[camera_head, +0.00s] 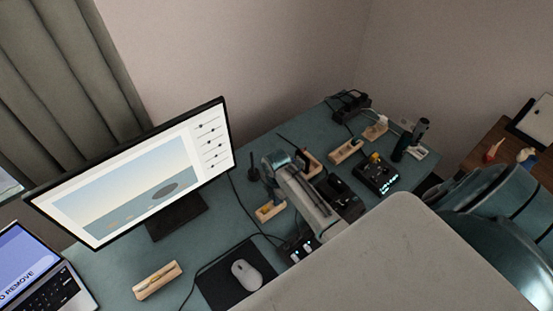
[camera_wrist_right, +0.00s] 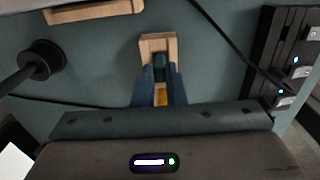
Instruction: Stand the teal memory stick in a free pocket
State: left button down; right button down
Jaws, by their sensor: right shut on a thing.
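In the right wrist view, my right gripper (camera_wrist_right: 160,88) is shut on the teal memory stick (camera_wrist_right: 158,67). A light wooden block (camera_wrist_right: 158,42) lies directly around or behind the stick. I cannot tell whether the stick's lower end is inside a pocket or above it. An orange-yellow patch shows between the fingers. In the head view, my right arm reaches over the desk and its fingertips are hidden. A small wooden block (camera_head: 270,212) sits beside it. Another wooden block with slots (camera_head: 157,280) lies at the front left. My left gripper is not in view.
A monitor (camera_head: 140,180), mouse (camera_head: 246,274) and laptop (camera_head: 40,285) stand to the left. A power strip (camera_wrist_right: 292,70) is right of the gripper, and a black round-based stand (camera_wrist_right: 40,60) is left. A black device (camera_head: 377,175) and dark cylinder (camera_head: 412,138) stand further right. Cables cross the desk.

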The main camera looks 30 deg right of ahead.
jog(key=c, duration=1.4)
grip_release()
notch_tip(320, 180, up, 11)
jog(key=b, duration=0.2)
jog(key=shift+b, duration=0.4)
jog(key=shift+f, duration=0.15)
